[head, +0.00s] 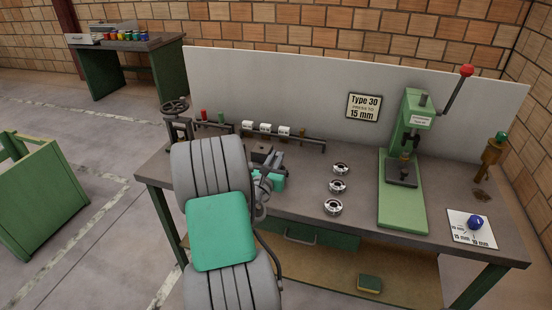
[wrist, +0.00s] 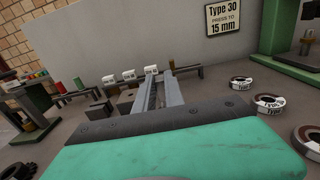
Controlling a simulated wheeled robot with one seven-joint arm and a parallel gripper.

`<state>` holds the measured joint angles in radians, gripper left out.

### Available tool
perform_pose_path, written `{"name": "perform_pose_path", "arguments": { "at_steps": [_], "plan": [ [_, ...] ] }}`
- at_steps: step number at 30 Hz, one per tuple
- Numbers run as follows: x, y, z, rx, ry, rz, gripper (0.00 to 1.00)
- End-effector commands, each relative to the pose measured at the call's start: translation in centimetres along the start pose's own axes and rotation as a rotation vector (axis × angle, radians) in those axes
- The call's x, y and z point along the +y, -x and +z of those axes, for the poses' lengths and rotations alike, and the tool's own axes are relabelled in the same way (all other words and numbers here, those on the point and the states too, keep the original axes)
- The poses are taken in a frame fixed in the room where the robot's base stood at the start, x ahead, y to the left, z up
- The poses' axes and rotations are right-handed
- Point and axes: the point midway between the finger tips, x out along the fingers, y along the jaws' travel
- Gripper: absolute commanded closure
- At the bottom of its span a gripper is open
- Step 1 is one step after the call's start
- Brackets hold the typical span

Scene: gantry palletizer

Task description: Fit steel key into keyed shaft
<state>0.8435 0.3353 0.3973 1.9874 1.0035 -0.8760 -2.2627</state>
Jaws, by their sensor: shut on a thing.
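My gripper (head: 268,160) is over the left part of the workbench, partly behind my arm in the head view. In the wrist view its two grey fingers (wrist: 159,82) point away toward the back panel, close together. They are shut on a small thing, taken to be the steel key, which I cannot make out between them. Dark blocks and a small brownish upright piece (wrist: 125,101) stand just left of the fingers in the wrist view. I cannot pick out the keyed shaft for certain; my arm and gripper hide part of this area.
A rail with several white tags (head: 265,128) runs behind the gripper. Several ring-shaped parts (head: 338,186) lie to its right, then a green press (head: 408,150). A sign (head: 364,107) is on the back panel. A blue-knobbed piece (head: 475,222) stands on a white card. Bench between rings and press is clear.

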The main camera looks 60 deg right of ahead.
Motion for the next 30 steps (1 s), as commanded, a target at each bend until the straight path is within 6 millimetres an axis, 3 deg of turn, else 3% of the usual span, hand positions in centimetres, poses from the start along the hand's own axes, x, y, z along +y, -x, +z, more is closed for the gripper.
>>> {"name": "perform_pose_path", "arguments": {
  "at_steps": [17,18,26,30],
  "plan": [
    [0.0,0.0,-1.5,0.000,0.001,0.000,1.00],
    [0.0,0.0,-1.4,-0.001,0.001,0.000,0.83],
    [0.0,0.0,-1.4,0.000,0.001,0.000,0.62],
    [0.0,0.0,-1.4,0.000,0.001,0.000,0.61]
  ]
}}
